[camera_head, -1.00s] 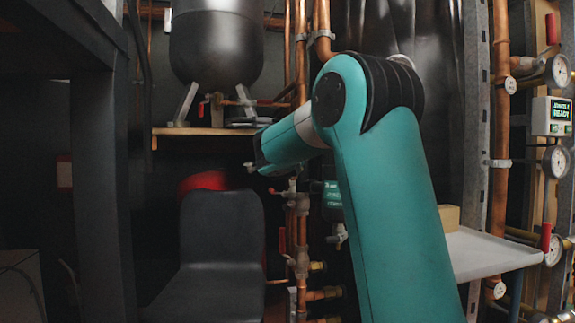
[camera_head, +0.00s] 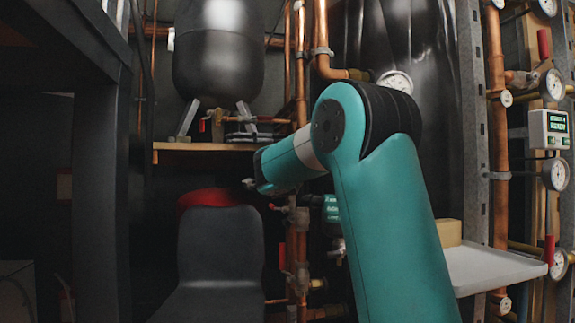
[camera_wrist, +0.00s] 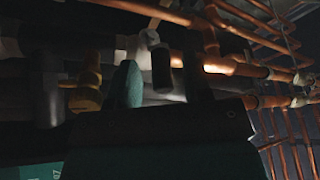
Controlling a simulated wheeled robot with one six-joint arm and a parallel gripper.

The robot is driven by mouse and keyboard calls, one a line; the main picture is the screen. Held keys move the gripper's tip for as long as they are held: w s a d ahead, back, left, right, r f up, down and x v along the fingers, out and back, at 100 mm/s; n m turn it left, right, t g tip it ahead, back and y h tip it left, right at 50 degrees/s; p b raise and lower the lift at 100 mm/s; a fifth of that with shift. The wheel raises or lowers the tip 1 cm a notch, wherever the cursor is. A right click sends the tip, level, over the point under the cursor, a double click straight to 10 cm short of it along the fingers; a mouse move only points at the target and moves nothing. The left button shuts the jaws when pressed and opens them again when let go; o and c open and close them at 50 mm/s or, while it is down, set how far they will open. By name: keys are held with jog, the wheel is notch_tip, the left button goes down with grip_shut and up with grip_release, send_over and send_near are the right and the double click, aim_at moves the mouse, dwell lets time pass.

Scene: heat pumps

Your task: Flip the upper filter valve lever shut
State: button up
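My gripper (camera_head: 250,184) is small in the head view, at the left end of my teal forearm, in front of the copper pipes. In the wrist view my gripper (camera_wrist: 160,85) appears open, with one teal finger and one dark finger apart. A dark lever-like handle (camera_wrist: 160,68) hangs from a pale valve fitting (camera_wrist: 150,40) and appears between or just beyond the fingers; contact cannot be told. In the head view a valve with a small red handle (camera_head: 277,207) is just right of and below my gripper. A teal-labelled cylinder, likely the filter (camera_head: 332,208), is partly hidden by my arm.
A brass fitting (camera_wrist: 88,85) and copper pipes (camera_wrist: 215,65) crowd around the gripper. A wooden shelf (camera_head: 200,147) with a dark tank (camera_head: 218,60) is above left. A dark chair (camera_head: 215,250) stands below. A white tray (camera_head: 490,268) and gauges (camera_head: 554,85) are at right.

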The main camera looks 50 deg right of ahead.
jog(key=b+v, duration=0.1)
jog(key=v, duration=1.6)
jog(key=shift+a, duration=0.2)
jog(key=shift+s+f, duration=0.1)
